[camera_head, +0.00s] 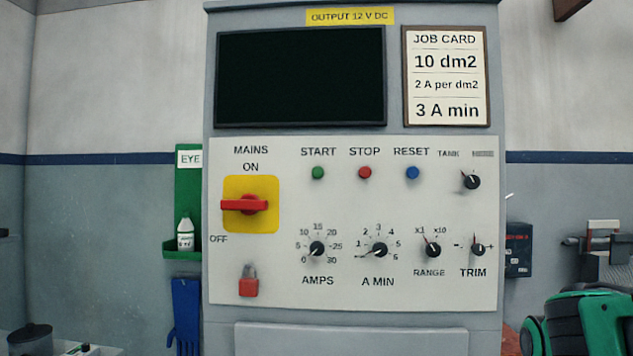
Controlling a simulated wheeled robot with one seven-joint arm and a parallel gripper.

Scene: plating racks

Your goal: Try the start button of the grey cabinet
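The grey cabinet (355,325) stands upright in the middle, facing me. Its green START button (318,173) is on the pale panel (330,205), left of the red STOP button (365,173) and the blue RESET button (412,173). The red MAINS handle (245,204) lies level on a yellow plate, with ON marked above and OFF at lower left. A red padlock (249,287) is below it. The screen (300,77) is dark. My gripper is not in view, and nothing covers the START button.
Several black knobs, including AMPS (316,249) and TRIM (478,249), sit lower on the panel. A job card (445,76) hangs beside the screen. A green eyewash holder (187,160) and blue gloves (186,315) are at left. A green and black body (592,325) fills the lower right.

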